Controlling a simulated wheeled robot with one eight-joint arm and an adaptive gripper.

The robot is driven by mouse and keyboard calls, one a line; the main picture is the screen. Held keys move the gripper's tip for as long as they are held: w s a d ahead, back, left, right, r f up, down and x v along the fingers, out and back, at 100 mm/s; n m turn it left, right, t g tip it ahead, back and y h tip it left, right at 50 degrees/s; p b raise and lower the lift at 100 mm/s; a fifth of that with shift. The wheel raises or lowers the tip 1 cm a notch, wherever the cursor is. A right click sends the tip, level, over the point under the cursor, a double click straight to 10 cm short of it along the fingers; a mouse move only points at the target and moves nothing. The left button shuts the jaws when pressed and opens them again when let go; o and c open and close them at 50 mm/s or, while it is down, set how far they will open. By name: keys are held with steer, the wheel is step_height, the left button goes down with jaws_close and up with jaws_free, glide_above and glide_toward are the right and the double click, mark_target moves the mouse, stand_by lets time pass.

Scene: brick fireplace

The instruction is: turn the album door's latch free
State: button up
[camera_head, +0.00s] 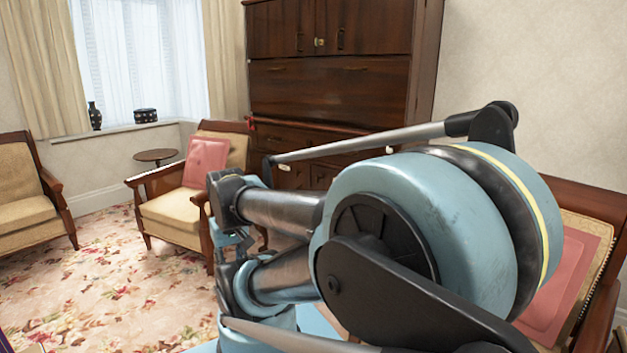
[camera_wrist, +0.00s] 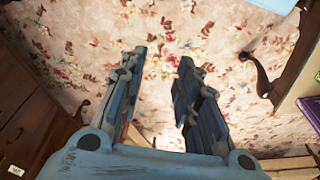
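A tall dark wooden cabinet (camera_head: 330,88) stands against the back wall in the head view. Its upper pair of doors (camera_head: 370,25) looks shut. A small brass-coloured latch or knob (camera_head: 319,42) sits near the seam between them, beside dark handles; its exact setting is too small to tell. I cannot tell from a label which door is the album door. In the wrist view my gripper (camera_wrist: 162,57) is open, its two fingers apart with only floral carpet behind them. It touches nothing. My arm covers the lower right part of the cabinet in the head view.
An armchair with a pink cushion (camera_head: 206,160) stands left of the cabinet, near a small round table (camera_head: 156,156). Another armchair (camera_head: 25,190) is at far left. Floral carpet (camera_head: 110,270) lies open between. A purple item (camera_wrist: 311,103) shows at the wrist view's right edge.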

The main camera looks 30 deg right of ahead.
steer(key=w+d+r+n+t+h, duration=0.1)
steer(key=w+d+r+n+h, duration=0.2)
steer(key=w+d, duration=0.65)
steer(key=w+d+r+n+t+h, duration=0.1)
steer(key=w+d+r+n+h, duration=0.25)
steer(key=w+d, duration=0.6)
steer(key=w+d+r+n+h, duration=0.35)
steer(key=w+d, duration=0.35)
steer(key=w, duration=0.5)
steer(key=w+d+f+n+t+h, duration=0.1)
steer(key=w+d+f+n+h, duration=0.2)
steer(key=w+d+f+n, duration=0.45)
steer(key=w+d+f+n+t+h, duration=0.2)
steer(key=w+d+f+n+h, duration=0.3)
steer(key=w+d, duration=0.75)
steer(key=d, duration=0.5)
steer(key=w+d+y, duration=0.1)
steer(key=w+d, duration=0.2)
steer(key=d, duration=0.5)
steer(key=shift+w+d+f, duration=0.25)
steer(key=shift+d+f, duration=0.05)
steer(key=shift+d, duration=0.1)
jaws_close()
steer(key=shift+w, duration=0.1)
